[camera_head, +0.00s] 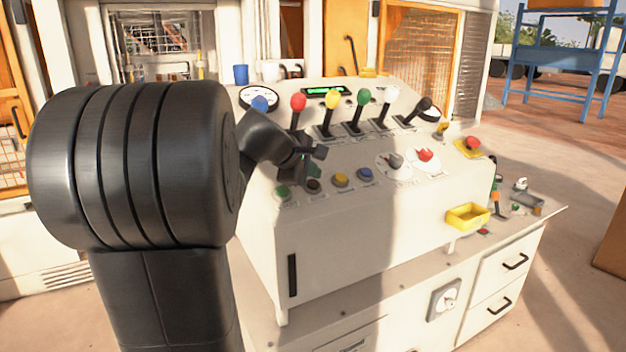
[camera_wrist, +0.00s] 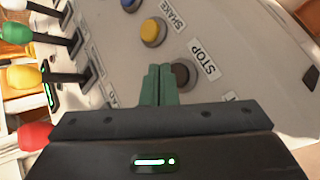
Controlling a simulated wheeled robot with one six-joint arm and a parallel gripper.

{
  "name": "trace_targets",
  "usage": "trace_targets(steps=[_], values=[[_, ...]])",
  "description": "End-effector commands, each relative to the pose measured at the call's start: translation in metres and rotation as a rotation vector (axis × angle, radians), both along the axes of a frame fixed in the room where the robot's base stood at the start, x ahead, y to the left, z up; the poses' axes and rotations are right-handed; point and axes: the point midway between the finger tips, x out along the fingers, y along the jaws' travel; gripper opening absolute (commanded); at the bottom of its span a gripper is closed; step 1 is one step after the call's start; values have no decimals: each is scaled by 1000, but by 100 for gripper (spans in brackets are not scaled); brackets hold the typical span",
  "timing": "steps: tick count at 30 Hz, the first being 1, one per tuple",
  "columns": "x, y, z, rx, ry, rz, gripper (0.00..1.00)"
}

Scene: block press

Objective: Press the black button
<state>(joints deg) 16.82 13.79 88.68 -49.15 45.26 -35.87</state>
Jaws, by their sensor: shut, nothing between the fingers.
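The black button (camera_head: 313,186) sits on the sloped front of the white console, between a green button and a yellow button. In the wrist view the dark button (camera_wrist: 181,73) lies beside the word STOP, its near side partly hidden by my fingers. My gripper (camera_head: 314,171) is over the console just above the black button. In the wrist view its green fingers (camera_wrist: 160,72) are together with nothing between them, their tips right beside the dark button. I cannot tell whether they touch it.
Beside the black button are a green button (camera_head: 282,192), a yellow button (camera_head: 341,179) and a blue button (camera_head: 365,174). Several coloured levers, including a red-knobbed one (camera_head: 298,102), stand up behind. A yellow tray (camera_head: 467,216) is at the right.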

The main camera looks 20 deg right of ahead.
Motion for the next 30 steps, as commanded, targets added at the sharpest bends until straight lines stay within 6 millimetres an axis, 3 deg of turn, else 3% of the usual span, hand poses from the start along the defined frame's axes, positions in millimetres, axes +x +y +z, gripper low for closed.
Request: trace_targets(steps=[11, 30], values=[[-1, 0, 4, 0, 0, 0, 0], [-25, -2, 56, 0, 1, -1, 0]])
